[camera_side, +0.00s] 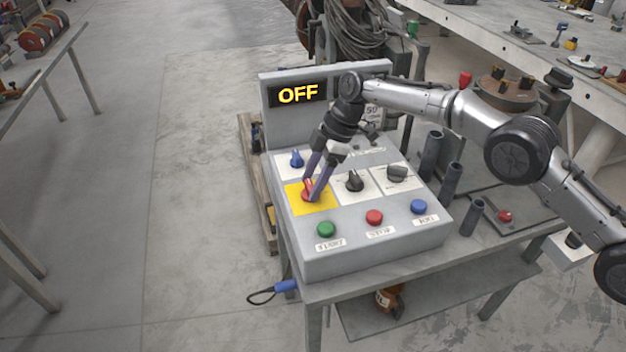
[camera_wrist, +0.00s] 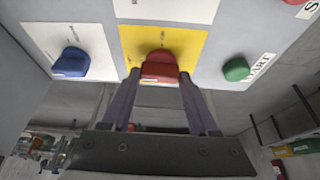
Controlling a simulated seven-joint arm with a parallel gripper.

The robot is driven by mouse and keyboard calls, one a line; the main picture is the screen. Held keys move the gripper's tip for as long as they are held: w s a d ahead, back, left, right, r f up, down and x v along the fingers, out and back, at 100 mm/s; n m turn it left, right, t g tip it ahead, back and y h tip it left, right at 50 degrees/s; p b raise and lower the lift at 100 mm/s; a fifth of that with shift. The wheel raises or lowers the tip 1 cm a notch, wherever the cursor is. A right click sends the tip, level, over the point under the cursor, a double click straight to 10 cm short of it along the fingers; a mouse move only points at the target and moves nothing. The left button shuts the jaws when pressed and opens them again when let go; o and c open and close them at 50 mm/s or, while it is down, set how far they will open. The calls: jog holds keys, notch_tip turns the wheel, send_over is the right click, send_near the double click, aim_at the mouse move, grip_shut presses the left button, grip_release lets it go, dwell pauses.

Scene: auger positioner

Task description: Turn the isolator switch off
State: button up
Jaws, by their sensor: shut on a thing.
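The isolator switch is a red knob (camera_side: 307,188) on a yellow plate (camera_side: 325,207) at the left of the grey control box. In the wrist view the red knob (camera_wrist: 160,67) sits between the fingertips, with the yellow plate (camera_wrist: 190,42) behind it. My gripper (camera_side: 312,195) reaches down from above and is shut on the red knob, one finger on each side; the fingers also show in the wrist view (camera_wrist: 160,90). The display (camera_side: 298,94) on the box's upright panel reads OFF. The fingers partly hide the knob in the side view.
Green (camera_side: 326,229), red (camera_side: 374,217) and blue (camera_side: 418,206) buttons line the front. Dark upright tubes (camera_side: 431,155) stand right of the box.

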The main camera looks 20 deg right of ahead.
jog(key=shift+n, duration=0.3)
jog(key=o, duration=1.4)
jog(key=shift+c, duration=0.2)
jog(key=v, duration=1.4)
jog(key=shift+w, duration=0.15)
jog(key=shift+a+f, duration=0.1)
